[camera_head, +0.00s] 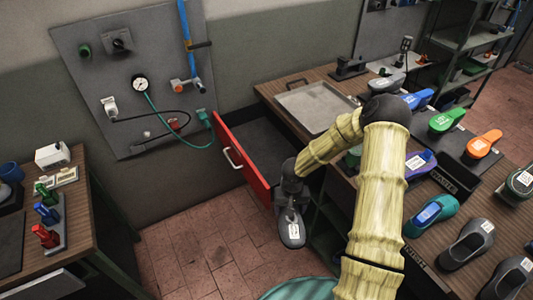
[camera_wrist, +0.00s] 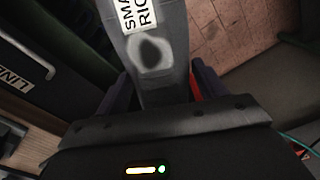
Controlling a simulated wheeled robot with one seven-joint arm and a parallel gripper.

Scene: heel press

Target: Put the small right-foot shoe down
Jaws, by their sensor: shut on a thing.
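The small right-foot shoe (camera_head: 291,232) is dark grey with a white label and hangs from my gripper (camera_head: 291,185), in front of the open red drawer and above the tiled floor. In the wrist view the shoe (camera_wrist: 165,60) runs up between the two fingers of my gripper (camera_wrist: 162,90), which are shut on it. Its label is partly cut off and reads "SMA" and "RIG". A dark round spot shows on the shoe near the fingers. The shoe touches no surface that I can see.
The red drawer (camera_head: 242,160) stands open. A grey tray (camera_head: 312,106) lies on the bench behind it. Blue (camera_head: 418,99), green (camera_head: 446,120), orange (camera_head: 483,144) and grey shoes stand on the bench to the right, beyond my arm. A side table (camera_head: 80,225) is at left.

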